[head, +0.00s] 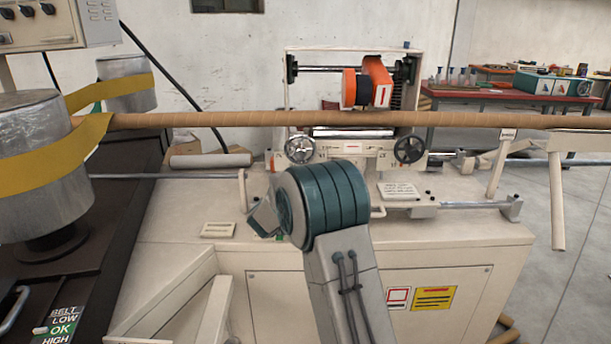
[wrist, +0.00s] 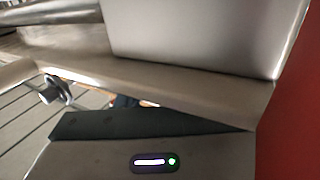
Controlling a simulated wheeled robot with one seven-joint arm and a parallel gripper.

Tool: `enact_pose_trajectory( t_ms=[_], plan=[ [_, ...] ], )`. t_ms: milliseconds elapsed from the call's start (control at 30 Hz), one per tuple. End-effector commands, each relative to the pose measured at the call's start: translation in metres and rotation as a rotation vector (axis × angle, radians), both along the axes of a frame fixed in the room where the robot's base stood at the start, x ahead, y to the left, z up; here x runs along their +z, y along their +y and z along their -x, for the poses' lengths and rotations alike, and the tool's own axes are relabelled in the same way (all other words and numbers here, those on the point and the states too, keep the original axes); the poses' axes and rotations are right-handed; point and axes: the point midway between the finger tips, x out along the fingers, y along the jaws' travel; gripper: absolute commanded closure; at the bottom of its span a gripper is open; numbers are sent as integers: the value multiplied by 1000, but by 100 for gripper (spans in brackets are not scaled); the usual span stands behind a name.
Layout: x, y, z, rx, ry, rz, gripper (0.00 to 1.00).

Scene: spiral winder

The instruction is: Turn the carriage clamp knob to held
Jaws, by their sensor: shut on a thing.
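The carriage (head: 350,162) stands on the winder bed in the head view, with a handwheel on its left (head: 300,149) and another on its right (head: 409,149). My arm covers its lower front. My gripper's housing, with a lit indicator, shows at the bottom of the wrist view (wrist: 150,150). Its fingertips are out of sight in both views. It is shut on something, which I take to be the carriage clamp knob. The knob is hidden, so its setting cannot be read. Pale machine panels fill the top of the wrist view, close up.
A long brown tube (head: 230,119) runs across above the bed. Metal drums with a yellow belt (head: 50,170) stand at left. An orange unit (head: 377,80) sits above the carriage. A rail (head: 465,204) extends right. A red surface (wrist: 295,110) is close at the wrist view's right.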

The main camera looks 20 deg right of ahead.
Motion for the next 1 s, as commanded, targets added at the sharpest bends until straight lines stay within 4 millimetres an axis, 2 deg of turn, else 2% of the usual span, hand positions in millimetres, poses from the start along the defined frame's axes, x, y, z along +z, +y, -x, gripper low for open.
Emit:
enact_pose_trajectory(
  t_ms=[667, 700, 767, 1000],
  plan=[
    [0, 1, -1, -60, -2, -1, 88],
    [0, 1, -1, -60, -2, -1, 60],
    [0, 1, -1, -61, -2, -1, 44],
    [0, -1, 0, -63, -2, -1, 44]
  ],
)
